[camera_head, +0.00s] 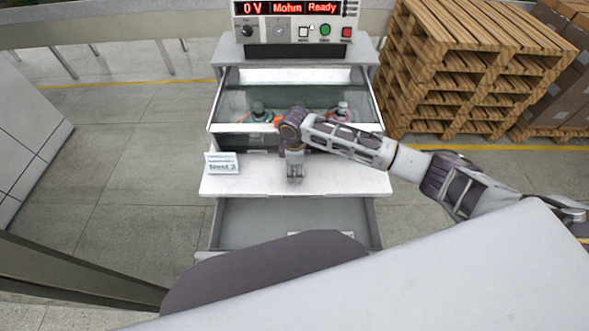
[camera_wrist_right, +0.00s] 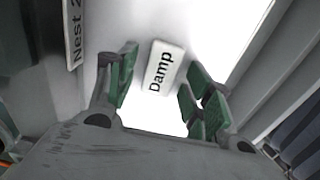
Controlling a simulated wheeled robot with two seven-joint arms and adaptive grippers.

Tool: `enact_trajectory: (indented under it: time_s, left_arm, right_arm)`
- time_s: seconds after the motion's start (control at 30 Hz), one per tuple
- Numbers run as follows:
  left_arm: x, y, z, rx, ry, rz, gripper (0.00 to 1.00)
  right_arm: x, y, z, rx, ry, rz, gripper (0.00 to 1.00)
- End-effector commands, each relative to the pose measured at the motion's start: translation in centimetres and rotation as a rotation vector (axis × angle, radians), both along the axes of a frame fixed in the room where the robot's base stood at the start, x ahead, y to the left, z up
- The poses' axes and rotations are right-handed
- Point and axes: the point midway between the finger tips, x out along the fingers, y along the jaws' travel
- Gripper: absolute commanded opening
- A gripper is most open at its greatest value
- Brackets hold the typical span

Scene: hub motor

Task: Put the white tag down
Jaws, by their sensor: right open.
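The white tag (camera_wrist_right: 165,66), marked "Damp", shows in the right wrist view just beyond and between my right gripper's green finger pads. The pads stand apart on either side of it, with gaps. It seems to lie on the bright white surface below, though I cannot tell exactly how it touches it. In the head view my right gripper (camera_head: 294,178) points down over the middle of the white shelf (camera_head: 347,181); the tag is hidden there. My right gripper is open. My left gripper is not in view.
A "Nest 2" sign (camera_head: 222,163) stands at the shelf's left end. Behind is a clear-fronted compartment (camera_head: 300,100) with parts inside, below a tester (camera_head: 295,22) reading "0 V Mohm Ready". An open drawer (camera_head: 270,221) lies below. Wooden pallets (camera_head: 470,65) stand at right.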

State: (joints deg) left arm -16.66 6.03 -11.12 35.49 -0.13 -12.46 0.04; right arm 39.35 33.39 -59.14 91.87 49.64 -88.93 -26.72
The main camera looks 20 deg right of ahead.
Motion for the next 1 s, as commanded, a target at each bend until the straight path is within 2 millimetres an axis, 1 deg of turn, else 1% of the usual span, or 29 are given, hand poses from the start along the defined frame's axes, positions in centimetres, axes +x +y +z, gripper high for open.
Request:
enact_trajectory:
  time_s: [0.17,0.27,0.47,0.8,1.0]
  left_arm:
    - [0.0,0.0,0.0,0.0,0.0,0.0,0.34]
    - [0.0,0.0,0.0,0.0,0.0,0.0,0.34]
    - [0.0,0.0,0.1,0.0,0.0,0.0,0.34]
    - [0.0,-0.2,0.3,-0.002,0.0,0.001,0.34]
    - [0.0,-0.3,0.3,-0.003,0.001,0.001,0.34]
  right_arm:
    - [0.1,0.0,1.0,0.0,-0.002,0.0,0.51]
    - [0.1,0.0,2.0,0.0,-0.002,0.0,0.51]
    - [0.1,0.0,4.6,0.001,-0.001,0.0,0.51]
    - [0.1,0.0,9.7,0.001,-0.002,0.0,0.51]
    - [0.0,0.0,11.5,0.0,0.0,0.0,0.51]
